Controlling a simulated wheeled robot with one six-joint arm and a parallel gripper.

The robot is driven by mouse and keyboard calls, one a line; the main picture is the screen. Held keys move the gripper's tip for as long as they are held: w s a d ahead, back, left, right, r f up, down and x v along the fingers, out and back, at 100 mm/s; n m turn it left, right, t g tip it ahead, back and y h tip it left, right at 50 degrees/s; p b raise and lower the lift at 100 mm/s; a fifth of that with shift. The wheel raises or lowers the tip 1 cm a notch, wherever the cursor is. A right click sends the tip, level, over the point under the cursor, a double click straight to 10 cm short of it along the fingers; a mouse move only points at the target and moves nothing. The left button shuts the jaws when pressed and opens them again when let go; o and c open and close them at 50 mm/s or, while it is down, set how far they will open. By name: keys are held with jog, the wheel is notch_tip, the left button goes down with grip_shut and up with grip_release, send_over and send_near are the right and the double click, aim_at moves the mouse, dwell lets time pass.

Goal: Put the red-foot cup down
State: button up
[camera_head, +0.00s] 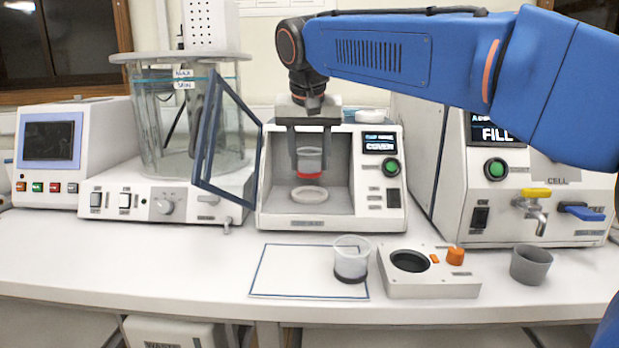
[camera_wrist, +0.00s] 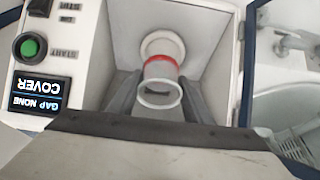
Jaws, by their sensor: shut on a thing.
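The red-foot cup (camera_head: 309,162) is a clear-grey cup with a red band at its base. My gripper (camera_head: 310,157) is shut on it, with one finger on each side. The cup is upright inside the open chamber of the white machine (camera_head: 333,223) at the centre. It appears above a pale ring (camera_head: 309,194) on the chamber floor. In the wrist view the red-foot cup (camera_wrist: 160,85) shows between the fingers of my gripper (camera_wrist: 162,100), with the ring (camera_wrist: 162,45) beyond its red foot. A gap shows between foot and ring in the head view.
The machine's glass door (camera_head: 226,140) stands open to the left. A dark-footed cup (camera_head: 351,258) stands on the blue-edged mat (camera_head: 290,271). A grey cup (camera_head: 530,264) and a small device (camera_head: 440,283) with an orange knob are to the right. Chamber walls are close around my gripper.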

aim_at(309, 175)
jog(key=shift+f, duration=2.15)
jog(key=shift+w+f, duration=0.15)
jog(key=shift+f, duration=0.05)
jog(key=shift+f, duration=0.15)
jog(key=o, duration=1.2)
jog(key=v, duration=1.2)
